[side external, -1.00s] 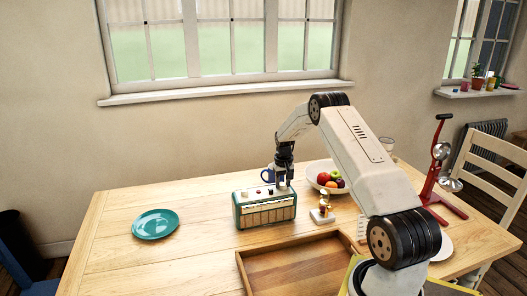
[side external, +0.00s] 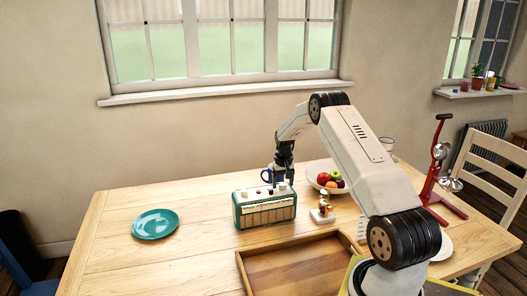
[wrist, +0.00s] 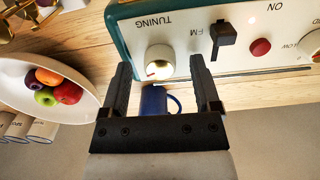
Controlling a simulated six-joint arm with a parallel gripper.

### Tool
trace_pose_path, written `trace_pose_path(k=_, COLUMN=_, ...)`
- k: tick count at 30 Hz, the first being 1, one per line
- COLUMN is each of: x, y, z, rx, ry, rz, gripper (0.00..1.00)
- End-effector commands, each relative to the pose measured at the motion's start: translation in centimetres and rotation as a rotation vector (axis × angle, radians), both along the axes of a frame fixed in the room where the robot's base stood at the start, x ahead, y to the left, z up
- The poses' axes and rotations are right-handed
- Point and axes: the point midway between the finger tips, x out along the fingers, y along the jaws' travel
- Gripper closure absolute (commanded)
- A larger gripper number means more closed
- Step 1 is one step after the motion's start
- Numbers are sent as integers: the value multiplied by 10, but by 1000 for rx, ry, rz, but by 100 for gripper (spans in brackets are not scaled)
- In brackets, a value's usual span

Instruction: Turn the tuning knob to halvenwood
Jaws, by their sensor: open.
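A green radio (side external: 240,215) with a cream top and a pale dial front stands on the table in the side view. In the wrist view its top panel (wrist: 285,35) appears upside down, with the white tuning knob (wrist: 160,59) beside the word TUNING. A red mark shows on the knob's lower left edge. My gripper (wrist: 160,62) is open, its two dark fingers on either side of the knob with gaps showing. In the side view my gripper (side external: 282,178) is over the radio's right end. The station names, including halvenwood, are not readable.
A blue mug (wrist: 154,101) stands close behind the radio. A white bowl of fruit (wrist: 84,118) is beside it. An FM slider (wrist: 222,36) and red button (wrist: 260,47) share the panel. A wooden tray (side external: 247,273) lies in front; a teal plate (side external: 155,224) lies left.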

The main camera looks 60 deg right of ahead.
Motion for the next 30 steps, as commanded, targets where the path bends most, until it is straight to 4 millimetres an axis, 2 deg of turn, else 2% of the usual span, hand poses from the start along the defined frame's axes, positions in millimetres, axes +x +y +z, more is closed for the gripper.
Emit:
trace_pose_path(k=5, x=0, y=0, z=14, rx=-2, ry=-2, rz=0, gripper=20)
trace_pose_path(k=18, x=0, y=0, z=67, rx=-1, ry=-1, rz=0, gripper=20)
trace_pose_path(k=23, x=0, y=0, z=75, rx=-1, ry=-1, rz=0, gripper=20)
trace_pose_path(k=30, x=0, y=0, z=76, rx=0, ry=0, rz=0, gripper=20)
